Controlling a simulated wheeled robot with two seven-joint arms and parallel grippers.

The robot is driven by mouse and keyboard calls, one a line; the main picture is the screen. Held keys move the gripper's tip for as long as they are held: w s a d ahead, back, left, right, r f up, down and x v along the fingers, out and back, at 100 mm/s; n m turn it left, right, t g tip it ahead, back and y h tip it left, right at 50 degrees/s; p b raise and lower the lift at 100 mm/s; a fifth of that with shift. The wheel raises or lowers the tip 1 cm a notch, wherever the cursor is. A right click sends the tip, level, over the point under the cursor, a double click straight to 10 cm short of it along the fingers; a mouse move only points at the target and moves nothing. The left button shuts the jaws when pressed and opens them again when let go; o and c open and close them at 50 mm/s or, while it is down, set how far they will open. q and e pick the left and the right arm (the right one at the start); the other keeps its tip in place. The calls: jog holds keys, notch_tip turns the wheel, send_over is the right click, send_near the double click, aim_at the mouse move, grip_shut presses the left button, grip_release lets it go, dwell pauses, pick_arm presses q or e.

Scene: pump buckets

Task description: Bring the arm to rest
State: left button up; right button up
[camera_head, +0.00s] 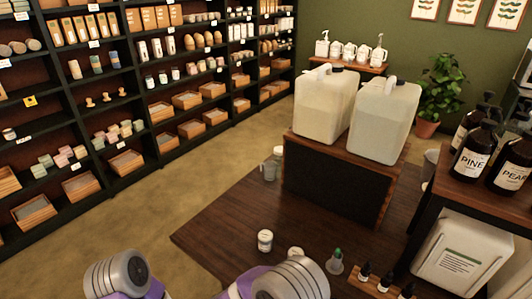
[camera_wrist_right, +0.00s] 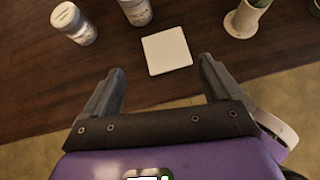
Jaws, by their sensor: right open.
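My right gripper (camera_wrist_right: 160,85) shows in the right wrist view, open and empty, with its two dark fingers apart over the edge of the dark wooden table (camera_wrist_right: 270,60). A square white card or coaster (camera_wrist_right: 167,52) lies on the table just beyond the fingertips, not between them. In the head view, parts of my purple and grey arms show at the bottom edge. No left gripper fingers show there.
Two white-lidded jars (camera_wrist_right: 75,24) (camera_wrist_right: 137,10) and a light cup (camera_wrist_right: 244,20) stand beyond the fingers. Two large white jugs (camera_head: 325,105) (camera_head: 383,120) stand on a raised block (camera_head: 335,180). Brown bottles (camera_head: 474,150) stand at right. The floor (camera_head: 150,215) at left is clear.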

jog(key=s+d+f+m+g+y, duration=0.2)
jog(key=s+f+m+g+y, duration=0.3)
jog(key=s+f+m, duration=0.35)
jog(key=s+d+f+m+g+y, duration=0.3)
jog(key=s+f+m+g+y, duration=0.15)
jog(key=s+m, duration=0.65)
pick_arm(q)
notch_tip(320, 180, down, 9)
jog(key=b, duration=0.9)
jog(key=shift+s, duration=0.4)
jog(key=shift+f+b, duration=0.45)
jog(key=shift+b, duration=0.15)
jog(key=shift+c, duration=0.5)
pick_arm(e)
jog(key=d+f+m+t+y, duration=0.1)
jog(key=d+f+m+t, duration=0.2)
jog(key=f+m, duration=0.7)
jog(key=shift+s+d+f, duration=0.4)
jog(key=shift+d+f, duration=0.15)
jog(key=shift+d, duration=0.05)
pick_arm(q)
jog(key=shift+r, duration=0.1)
pick_arm(e)
jog(key=shift+m, duration=0.35)
